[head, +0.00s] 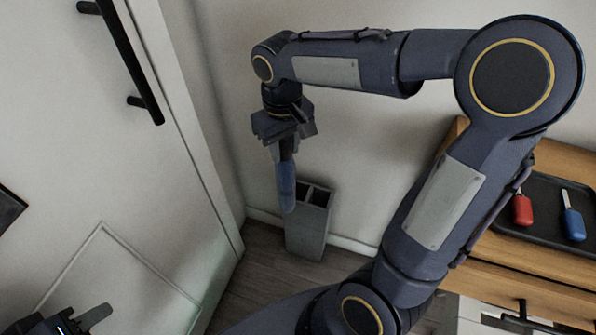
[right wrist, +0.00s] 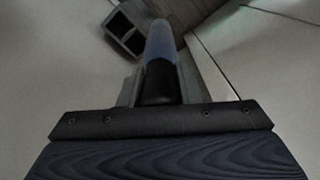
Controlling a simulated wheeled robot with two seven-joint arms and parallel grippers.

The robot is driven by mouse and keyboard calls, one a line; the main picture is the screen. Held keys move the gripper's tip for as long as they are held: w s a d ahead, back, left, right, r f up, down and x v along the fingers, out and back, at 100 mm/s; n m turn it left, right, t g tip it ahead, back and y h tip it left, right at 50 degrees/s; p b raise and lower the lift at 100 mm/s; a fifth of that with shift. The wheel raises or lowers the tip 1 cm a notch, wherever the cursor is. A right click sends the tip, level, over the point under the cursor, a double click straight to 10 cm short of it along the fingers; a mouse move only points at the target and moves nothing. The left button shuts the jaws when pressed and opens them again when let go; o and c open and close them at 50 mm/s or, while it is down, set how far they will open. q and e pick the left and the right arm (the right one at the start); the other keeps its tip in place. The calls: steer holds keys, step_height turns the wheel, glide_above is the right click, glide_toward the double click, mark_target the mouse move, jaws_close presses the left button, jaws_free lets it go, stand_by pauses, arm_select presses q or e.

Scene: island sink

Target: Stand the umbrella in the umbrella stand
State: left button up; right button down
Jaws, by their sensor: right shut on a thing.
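The blue umbrella (head: 287,188) hangs upright below my right gripper (head: 284,147), which is shut on its dark upper end. In the head view its lower end overlaps the left side of the grey umbrella stand (head: 307,232). The stand is on the floor by the wall, with two square openings at its top. In the right wrist view the umbrella (right wrist: 161,45) points away from the gripper, and the stand (right wrist: 126,28) shows to its left. The umbrella's tip appears beside the openings, not inside one. My left gripper (head: 80,322) is at the lower left, partly cut off.
A wooden cabinet (head: 568,160) at the right holds a black tray (head: 545,232) with a red-handled tool (head: 522,210) and a blue-handled tool (head: 573,224). A white door (head: 100,150) with a black handle (head: 130,60) is at the left. Floor is clear left of the stand.

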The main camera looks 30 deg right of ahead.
steer(key=w+d+b, duration=0.1)
steer(key=w+d, duration=0.5)
steer(key=d, duration=0.1)
step_height(320, 180, down, 18)
steer(key=b, duration=0.6)
steer(key=shift+s+a, duration=0.1)
steer(key=shift+f, duration=0.1)
steer(key=c, duration=1)
jaws_free()
steer(key=shift+c, duration=0.2)
